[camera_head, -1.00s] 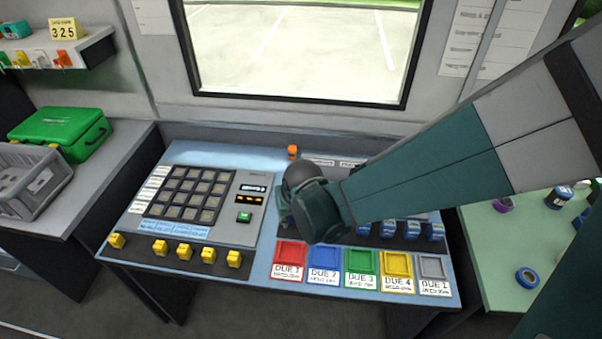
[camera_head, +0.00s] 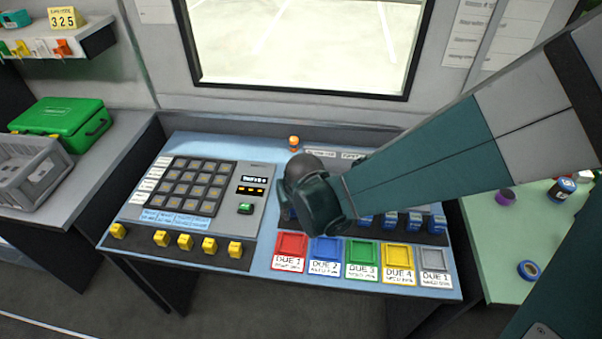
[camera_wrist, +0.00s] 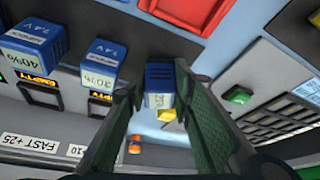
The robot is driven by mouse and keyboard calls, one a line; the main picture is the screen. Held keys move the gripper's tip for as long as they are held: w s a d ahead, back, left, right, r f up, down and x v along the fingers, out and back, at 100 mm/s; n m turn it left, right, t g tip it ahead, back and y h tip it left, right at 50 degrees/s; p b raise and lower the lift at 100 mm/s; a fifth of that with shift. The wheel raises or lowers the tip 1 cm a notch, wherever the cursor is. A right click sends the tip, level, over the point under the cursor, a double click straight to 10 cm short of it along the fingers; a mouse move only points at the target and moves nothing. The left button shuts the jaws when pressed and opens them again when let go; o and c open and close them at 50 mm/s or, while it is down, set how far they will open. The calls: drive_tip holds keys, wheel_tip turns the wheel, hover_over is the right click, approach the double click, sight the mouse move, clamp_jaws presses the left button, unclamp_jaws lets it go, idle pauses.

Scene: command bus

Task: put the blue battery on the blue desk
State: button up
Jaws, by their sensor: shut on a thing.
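In the wrist view my gripper (camera_wrist: 158,88) is shut on a blue battery (camera_wrist: 159,76), which shows between the two dark fingers. The blue desk (camera_head: 264,252) is the light-blue console under the window. Several blue batteries (camera_head: 414,222) stand in a row on its dark holder, right of my wrist. Two blue batteries with white labels, a nearer one (camera_wrist: 32,45) and another (camera_wrist: 101,64), also show left of my fingers in the wrist view.
Coloured trays, one of them red (camera_head: 290,246), line the console's front right. A keypad panel (camera_head: 228,215) and yellow blocks (camera_head: 185,241) fill its left. A small orange object (camera_head: 294,143) stands at the back. A green side table (camera_head: 495,262) is at right.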

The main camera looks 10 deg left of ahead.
drive_tip(key=shift+f, duration=0.3)
drive_tip(key=o, duration=1.1)
drive_tip(key=shift+r, duration=0.2)
drive_tip(key=shift+v, duration=5.85)
